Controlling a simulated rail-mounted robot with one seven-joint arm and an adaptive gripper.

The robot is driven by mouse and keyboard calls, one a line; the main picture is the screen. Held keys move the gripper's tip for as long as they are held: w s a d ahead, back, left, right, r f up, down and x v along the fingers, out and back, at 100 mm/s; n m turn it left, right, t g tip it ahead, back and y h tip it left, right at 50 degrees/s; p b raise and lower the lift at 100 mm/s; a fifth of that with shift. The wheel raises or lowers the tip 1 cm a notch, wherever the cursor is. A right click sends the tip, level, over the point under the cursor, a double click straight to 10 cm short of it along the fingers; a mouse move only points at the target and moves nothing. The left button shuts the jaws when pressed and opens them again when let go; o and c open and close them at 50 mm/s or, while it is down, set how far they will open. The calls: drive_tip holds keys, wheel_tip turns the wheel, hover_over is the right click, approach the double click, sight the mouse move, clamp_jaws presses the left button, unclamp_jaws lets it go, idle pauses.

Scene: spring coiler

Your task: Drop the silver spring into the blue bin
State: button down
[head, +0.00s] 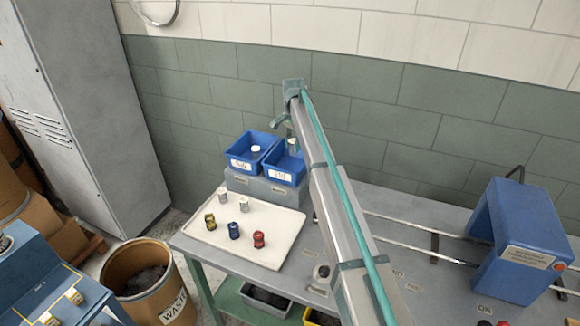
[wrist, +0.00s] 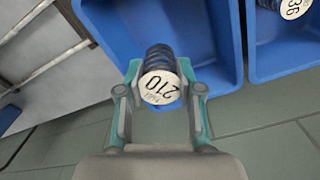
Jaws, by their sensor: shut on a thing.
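My gripper (head: 287,132) is shut on a coil spring (head: 293,146) with a round pale end. In the head view the spring looks silver-grey. In the wrist view it (wrist: 160,88) shows its end face, marked 270, between the two fingers, and its coils look dark blue. The spring is over the right-hand blue bin (head: 286,179), near its back side. That bin (wrist: 223,95) lies behind the spring in the wrist view. The gap between spring and bin floor cannot be judged. A second blue bin (head: 240,165) stands to the left and contains a pale-topped spring (head: 256,150).
Both bins stand on a grey block (head: 250,190). A white tray (head: 268,258) in front holds several springs: silver, yellow, blue and red. A blue machine (head: 520,235) with rails is at the right. A tiled wall (head: 220,95) rises close behind the bins.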

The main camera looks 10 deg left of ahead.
drive_tip(key=shift+f+b, duration=0.4)
drive_tip(key=shift+f, duration=1)
drive_tip(key=c, duration=0.7)
unclamp_jaws()
wheel_tip(320, 180, up, 12)
drive_tip(key=shift+r, duration=0.1)
